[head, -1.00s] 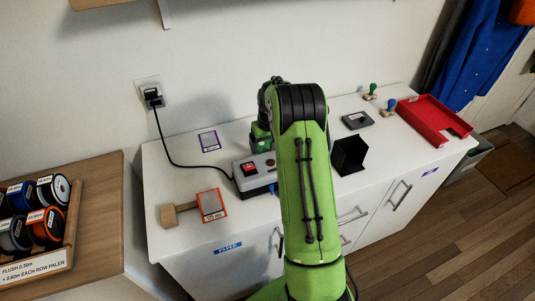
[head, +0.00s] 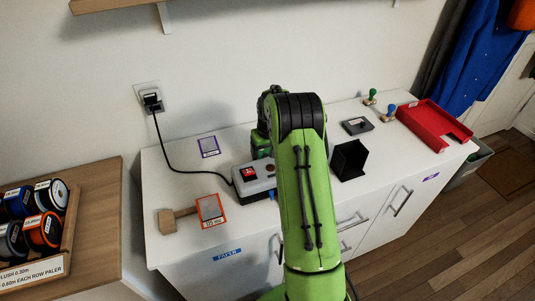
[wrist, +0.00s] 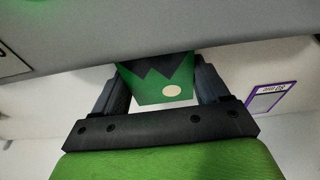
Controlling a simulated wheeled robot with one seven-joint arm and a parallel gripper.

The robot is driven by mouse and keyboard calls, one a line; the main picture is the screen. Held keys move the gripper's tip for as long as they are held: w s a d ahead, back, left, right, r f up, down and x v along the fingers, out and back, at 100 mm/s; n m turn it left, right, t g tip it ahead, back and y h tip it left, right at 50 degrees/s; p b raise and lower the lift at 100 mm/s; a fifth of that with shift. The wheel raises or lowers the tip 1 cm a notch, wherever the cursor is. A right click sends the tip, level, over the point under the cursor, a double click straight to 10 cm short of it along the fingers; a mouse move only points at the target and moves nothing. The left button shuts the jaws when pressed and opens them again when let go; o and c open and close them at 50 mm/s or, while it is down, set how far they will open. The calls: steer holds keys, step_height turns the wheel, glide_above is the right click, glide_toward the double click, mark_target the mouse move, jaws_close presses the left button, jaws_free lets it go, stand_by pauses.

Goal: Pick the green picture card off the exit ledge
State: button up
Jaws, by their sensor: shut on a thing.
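The green picture card (wrist: 150,88), with a dark zigzag and a pale round spot, shows between the two dark fingers of my gripper (wrist: 158,84) in the wrist view. My gripper is shut on the card. The card's upper part is cut off from sight by the grey body of the printer (wrist: 110,22) close above it. The printer also shows in the head view (head: 246,178) as a grey box with a red switch. In the head view my arm hides the card, the fingers and the exit ledge, so I cannot tell whether the card still touches the ledge.
A purple-framed rectangle (head: 208,146) lies left of the printer. A black holder (head: 349,159), a dark pad (head: 357,126), stamps and a red tray (head: 435,124) stand right of my arm. A black cable runs to the printer.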

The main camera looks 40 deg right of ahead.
mark_target(266, 150)
steer(key=shift+c, duration=0.4)
step_height(266, 150, up, 4)
steer(key=p, duration=0.2)
steer(key=shift+w+f+p, duration=0.1)
steer(key=shift+p, duration=0.3)
steer(key=c, duration=0.5)
step_height(266, 150, up, 6)
steer(key=p, duration=0.4)
steer(key=shift+f, duration=0.25)
steer(key=shift+c, duration=0.2)
steer(key=shift+f, duration=0.15)
